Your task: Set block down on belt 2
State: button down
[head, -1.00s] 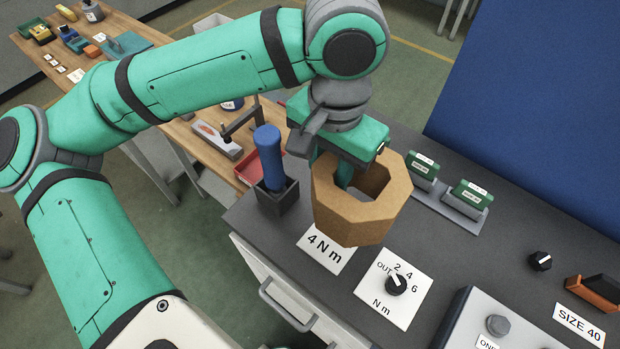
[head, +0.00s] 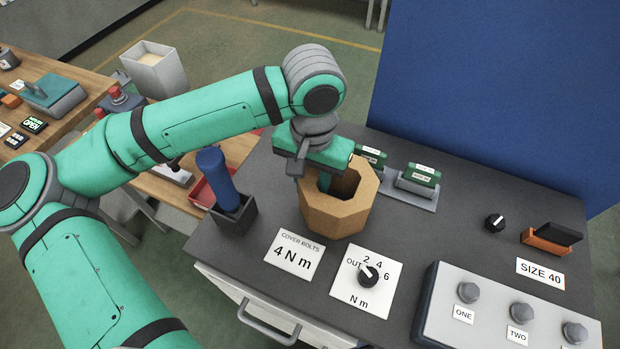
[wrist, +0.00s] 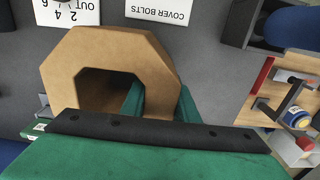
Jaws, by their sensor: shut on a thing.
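The block is a brown octagonal ring with a wide hole (head: 339,214). It also fills the middle of the wrist view (wrist: 140,60). My gripper (head: 327,182) is shut on the wall of this ring, with one green finger inside the hole. The ring is over the dark grey worktop, behind the dial card. I cannot tell whether its underside touches the top. In the wrist view my gripper (wrist: 160,102) covers the near side of the ring. No belt can be made out in these frames.
A blue-handled tool stands in a dark holder (head: 235,216) left of the ring. Green modules sit in a grey rack (head: 412,198) to its right. A blue panel (head: 480,90) rises behind.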

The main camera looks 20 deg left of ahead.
jog(key=shift+f, duration=0.65)
jog(key=shift+f, duration=0.1)
jog(key=c, duration=1.7)
grip_release()
jog(key=shift+f, duration=0.1)
jog(key=o, duration=0.3)
jog(key=shift+s, duration=0.1)
